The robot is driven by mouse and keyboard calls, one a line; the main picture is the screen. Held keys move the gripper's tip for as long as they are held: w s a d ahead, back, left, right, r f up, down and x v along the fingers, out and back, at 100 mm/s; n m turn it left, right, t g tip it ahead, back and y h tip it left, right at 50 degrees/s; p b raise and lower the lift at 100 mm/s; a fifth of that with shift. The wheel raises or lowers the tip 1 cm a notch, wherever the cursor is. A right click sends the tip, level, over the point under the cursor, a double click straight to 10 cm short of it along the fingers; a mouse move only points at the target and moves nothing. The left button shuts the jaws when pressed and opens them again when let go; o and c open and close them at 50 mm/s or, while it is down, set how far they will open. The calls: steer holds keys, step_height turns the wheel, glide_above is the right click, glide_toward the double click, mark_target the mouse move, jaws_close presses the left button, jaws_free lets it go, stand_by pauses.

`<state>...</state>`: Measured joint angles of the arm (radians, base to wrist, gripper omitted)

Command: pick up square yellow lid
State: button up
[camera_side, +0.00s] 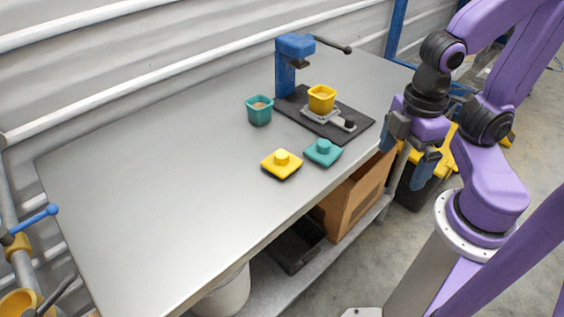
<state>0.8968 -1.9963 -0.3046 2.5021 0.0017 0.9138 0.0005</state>
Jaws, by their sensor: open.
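The square yellow lid (281,164) lies flat on the grey table, near its front edge, with a round knob on top. A teal lid (322,152) of similar shape lies just to its right. My gripper (405,163) is open and empty. It hangs at the right, beyond the table's right side in the picture, well apart from the yellow lid, with its fingers pointing down.
The table's left half (140,190) is clear. A cardboard box (355,200) is below.

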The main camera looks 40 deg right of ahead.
stand_by(0.5)
step_height(320, 180, up, 3)
steer(key=n, duration=0.6)
glide_above(283, 153)
steer(key=f, duration=1.1)
steer(key=shift+s+a, duration=0.2)
steer(key=shift+a, duration=0.1)
steer(key=shift+w+d+f, duration=0.1)
steer(key=shift+f, duration=1.2)
steer(key=shift+w+d+f, duration=0.1)
steer(key=shift+f, duration=1.2)
steer(key=c, duration=0.9)
